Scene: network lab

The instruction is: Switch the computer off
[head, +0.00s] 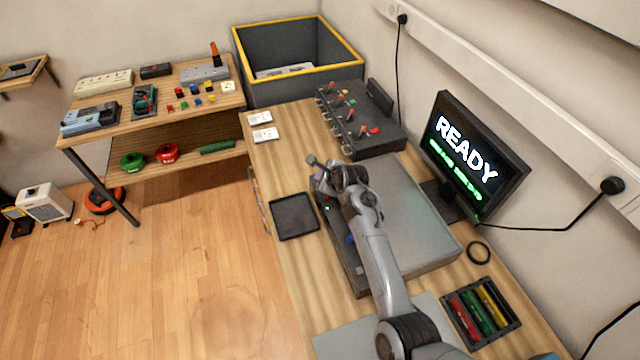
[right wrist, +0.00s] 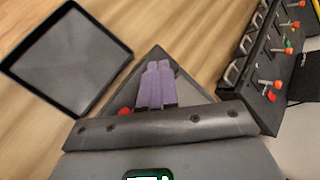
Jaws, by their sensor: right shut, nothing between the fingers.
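The computer (head: 425,235) is a flat grey box with a dark front, lying on the wooden bench under my right arm. The monitor (head: 470,155) behind it is lit and reads "READY", with a smaller green line below. My right gripper (head: 325,196) is at the computer's far front corner; its fingertips are hard to make out there. In the right wrist view its purple fingers (right wrist: 155,84) are together and empty, over a dark corner. A small red spot (right wrist: 125,112) shows beside them, partly hidden by the gripper body. My left gripper is not in view.
A black tray (head: 294,217) lies on the bench left of the computer. A dark switch box (head: 360,118) with coloured levers stands beyond it. A holder (head: 480,310) with coloured sticks and a black ring (head: 478,252) lie to the right.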

